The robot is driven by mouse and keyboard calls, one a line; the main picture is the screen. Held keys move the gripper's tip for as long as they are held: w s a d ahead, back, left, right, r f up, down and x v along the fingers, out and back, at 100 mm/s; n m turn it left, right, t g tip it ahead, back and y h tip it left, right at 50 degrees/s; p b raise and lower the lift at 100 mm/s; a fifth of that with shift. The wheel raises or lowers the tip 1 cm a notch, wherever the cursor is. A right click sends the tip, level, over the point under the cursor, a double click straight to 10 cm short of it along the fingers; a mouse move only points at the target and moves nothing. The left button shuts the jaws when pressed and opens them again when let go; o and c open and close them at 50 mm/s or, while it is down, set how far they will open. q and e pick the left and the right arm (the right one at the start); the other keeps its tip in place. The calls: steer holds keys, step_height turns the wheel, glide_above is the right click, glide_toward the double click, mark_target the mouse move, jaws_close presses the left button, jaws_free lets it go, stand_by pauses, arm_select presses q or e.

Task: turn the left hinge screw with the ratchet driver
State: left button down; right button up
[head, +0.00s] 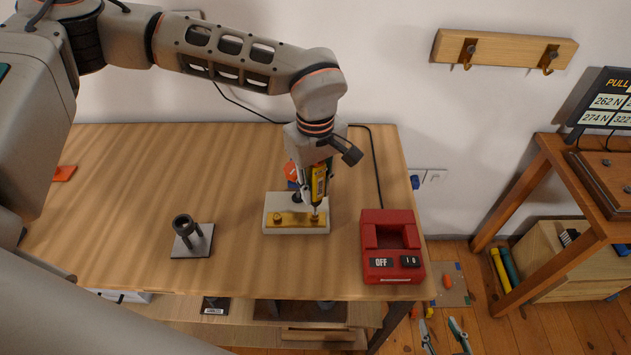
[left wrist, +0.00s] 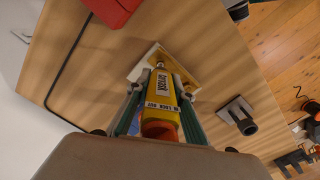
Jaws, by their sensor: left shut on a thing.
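The yellow ratchet driver (head: 318,184) is held nearly upright in my left gripper (head: 315,190), with its shaft pointing down. Its tip is at or just above the right end of a brass hinge plate (head: 295,220) on a pale block (head: 269,201); contact is unclear. The left hinge screw (head: 277,218) shows at the plate's other end, left of the driver. In the left wrist view the driver (left wrist: 160,92) lies between both fingers, and the block (left wrist: 143,68) is partly hidden behind it. My right gripper (head: 443,326) is low at the bottom edge, its fingers apart and empty.
A dark holder on a grey plate (head: 190,245) stands left of the block. A red unit with an OFF label (head: 394,225) stands to the right, near the table edge. A cable runs along the back.

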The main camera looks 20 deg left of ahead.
arm_select(q)
steer(key=shift+s+a+f, duration=0.15)
steer(key=shift+f, duration=0.15)
steer(key=shift+b, duration=0.35)
steer(key=n+b, duration=0.2)
steer(key=n, duration=0.2)
steer(key=shift+f, duration=0.2)
steer(key=n+b, duration=0.2)
steer(key=n, duration=0.5)
steer(key=shift+r+n, duration=0.1)
steer(key=shift+n, duration=0.2)
steer(key=shift+r+n, duration=0.1)
steer(key=shift+n, duration=0.3)
steer(key=shift+b, duration=0.3)
